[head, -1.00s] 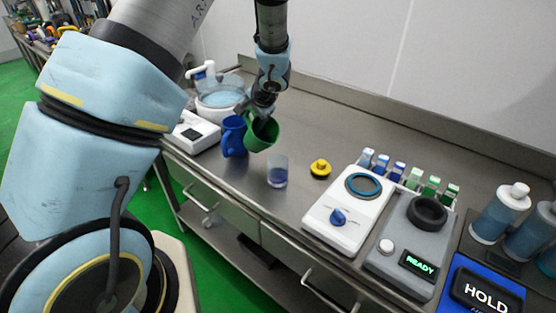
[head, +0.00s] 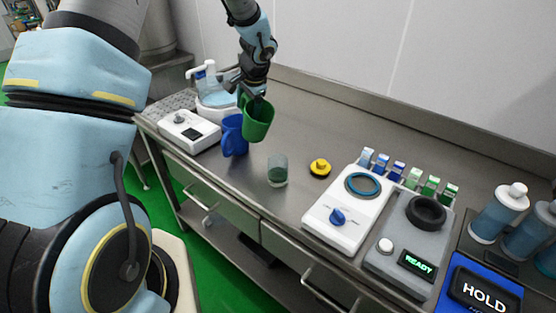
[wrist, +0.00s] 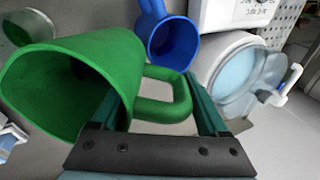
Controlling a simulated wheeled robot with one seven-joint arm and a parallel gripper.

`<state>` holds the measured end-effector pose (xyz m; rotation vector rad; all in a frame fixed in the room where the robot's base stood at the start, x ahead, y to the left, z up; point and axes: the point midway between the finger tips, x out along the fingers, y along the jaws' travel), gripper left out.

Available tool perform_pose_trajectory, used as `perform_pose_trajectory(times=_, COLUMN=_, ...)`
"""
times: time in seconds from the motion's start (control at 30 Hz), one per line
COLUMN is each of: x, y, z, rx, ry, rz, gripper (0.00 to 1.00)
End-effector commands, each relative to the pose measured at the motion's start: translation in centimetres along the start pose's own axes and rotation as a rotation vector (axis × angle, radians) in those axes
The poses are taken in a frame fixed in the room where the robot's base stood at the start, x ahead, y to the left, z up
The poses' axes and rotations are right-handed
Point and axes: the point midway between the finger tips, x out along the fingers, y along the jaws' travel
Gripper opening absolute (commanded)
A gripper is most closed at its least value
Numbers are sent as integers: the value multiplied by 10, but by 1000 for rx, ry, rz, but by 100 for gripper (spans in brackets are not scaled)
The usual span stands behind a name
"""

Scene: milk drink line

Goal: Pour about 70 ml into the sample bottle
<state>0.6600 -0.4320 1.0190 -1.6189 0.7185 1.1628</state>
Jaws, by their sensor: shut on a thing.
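My gripper (head: 245,90) is shut on the handle of a green jug (head: 258,120), which it holds above the bench. The jug leans only a little in the head view; in the wrist view the jug (wrist: 85,75) shows its open mouth toward the left. I cannot see any liquid in it. The sample bottle, a clear open glass (head: 277,168), stands upright on the bench, below and to the right of the jug, apart from it. Its lower part looks dark green; I cannot tell the level. Its clear wall shows in the wrist view's top left corner (wrist: 28,27).
A blue jug (head: 233,136) stands close left of the green jug. A yellow-topped cap (head: 320,167) lies right of the glass. A white dial device (head: 345,212), a grey device reading READY (head: 412,240) and small bottles stand further right. A white scale (head: 189,131) is at left.

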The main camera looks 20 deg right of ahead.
Motion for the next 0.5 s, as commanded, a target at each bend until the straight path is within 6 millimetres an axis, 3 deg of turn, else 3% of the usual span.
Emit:
perform_pose_trajectory(times=0.17, x=-11, y=-12, z=-2, rx=-7, ry=-8, rz=66, gripper=0)
perform_pose_trajectory(times=0.5, x=-8, y=-21, z=-4, rx=-6, ry=-41, rz=274, gripper=0)
